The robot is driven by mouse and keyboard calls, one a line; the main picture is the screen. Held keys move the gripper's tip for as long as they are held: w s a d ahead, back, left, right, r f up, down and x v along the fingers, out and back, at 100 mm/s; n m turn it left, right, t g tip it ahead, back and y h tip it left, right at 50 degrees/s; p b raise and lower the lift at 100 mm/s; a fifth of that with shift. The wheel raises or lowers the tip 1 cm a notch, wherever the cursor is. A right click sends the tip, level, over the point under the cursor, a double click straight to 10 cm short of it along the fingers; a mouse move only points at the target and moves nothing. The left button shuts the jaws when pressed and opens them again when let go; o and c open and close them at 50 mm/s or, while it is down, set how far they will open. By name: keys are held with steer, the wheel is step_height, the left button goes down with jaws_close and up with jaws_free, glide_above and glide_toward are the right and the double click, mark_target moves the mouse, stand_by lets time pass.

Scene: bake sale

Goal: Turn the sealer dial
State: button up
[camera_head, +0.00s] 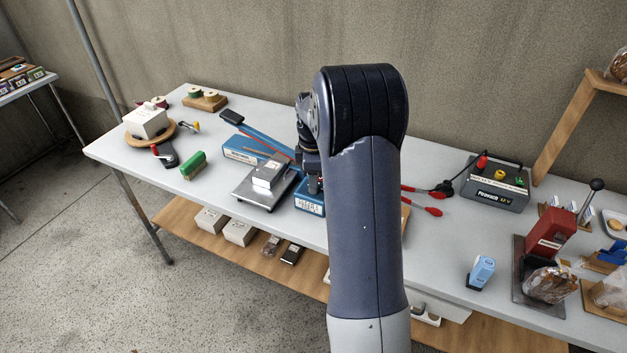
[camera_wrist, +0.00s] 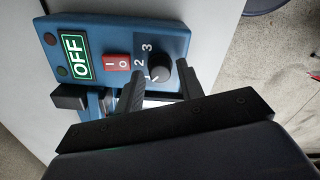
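The blue heat sealer (camera_head: 240,148) is on the table in the head view, partly hidden by my arm and a scale. In the wrist view its blue panel (camera_wrist: 95,25) has a green OFF label, a red rocker switch and two small lamps. The black sealer dial (camera_wrist: 159,72) sits beside the numbers 1, 2, 3, its white mark towards the lower left, near 1. My gripper (camera_wrist: 160,69) is open, its fingertips apart on either side of the dial. Whether either finger touches the dial cannot be told.
A dark battery box (camera_head: 494,182) with red-handled clamps lies to the right.

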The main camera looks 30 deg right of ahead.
steer(key=shift+f, duration=0.45)
steer(key=shift+c, duration=0.2)
steer(key=c, duration=0.6)
steer(key=shift+c, duration=0.2)
